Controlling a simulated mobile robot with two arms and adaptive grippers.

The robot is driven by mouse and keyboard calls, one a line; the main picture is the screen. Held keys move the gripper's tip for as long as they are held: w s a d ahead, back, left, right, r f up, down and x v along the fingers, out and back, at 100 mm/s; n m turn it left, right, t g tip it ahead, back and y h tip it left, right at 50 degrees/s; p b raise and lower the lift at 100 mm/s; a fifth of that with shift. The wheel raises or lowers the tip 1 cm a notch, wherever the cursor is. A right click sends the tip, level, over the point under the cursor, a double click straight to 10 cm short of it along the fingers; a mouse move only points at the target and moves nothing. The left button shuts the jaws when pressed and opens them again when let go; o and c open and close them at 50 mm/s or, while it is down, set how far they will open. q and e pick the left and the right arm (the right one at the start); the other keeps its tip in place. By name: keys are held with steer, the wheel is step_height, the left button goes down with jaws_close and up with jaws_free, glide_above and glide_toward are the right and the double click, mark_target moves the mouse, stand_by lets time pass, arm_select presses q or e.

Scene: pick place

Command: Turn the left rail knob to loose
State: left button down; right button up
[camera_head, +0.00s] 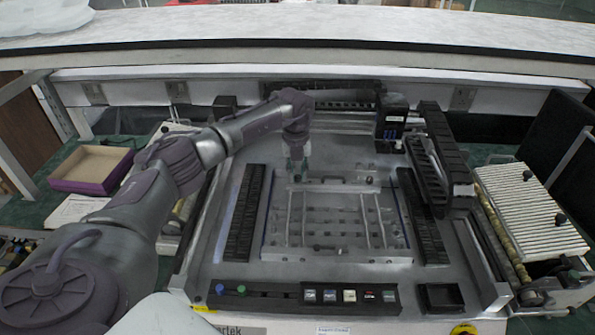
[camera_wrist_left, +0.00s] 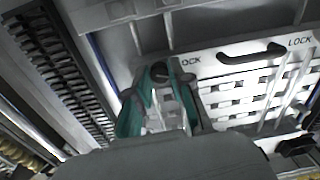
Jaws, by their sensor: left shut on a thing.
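My left gripper (camera_head: 294,172) reaches down to the back left corner of the framed plate (camera_head: 330,257) in the head view. In the left wrist view, its green-lined fingers (camera_wrist_left: 158,95) are shut around the dark left rail knob (camera_wrist_left: 159,72), at the plate's corner. The fingers cover much of the knob, so its turn angle cannot be told. A printed label, partly hidden and reading "OCK", sits just right of the knob. My right gripper is in neither view.
A black handle (camera_wrist_left: 248,52) and a second "LOCK" label lie to the right on the plate. Black slotted strips (camera_head: 245,212) flank the plate. A dark gantry (camera_head: 440,160) stands at the right. A purple-edged box (camera_head: 92,168) sits at the left.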

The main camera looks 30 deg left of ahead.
mark_target(296, 177)
arm_select(q)
steer(key=shift+r+n+p, duration=0.1)
steer(key=shift+n+p, duration=0.35)
steer(key=shift+n, duration=1.75)
steer(key=c, duration=1)
jaws_free()
step_height(296, 177, up, 12)
steer(key=shift+s+a+f, duration=0.1)
steer(key=shift+s, duration=0.05)
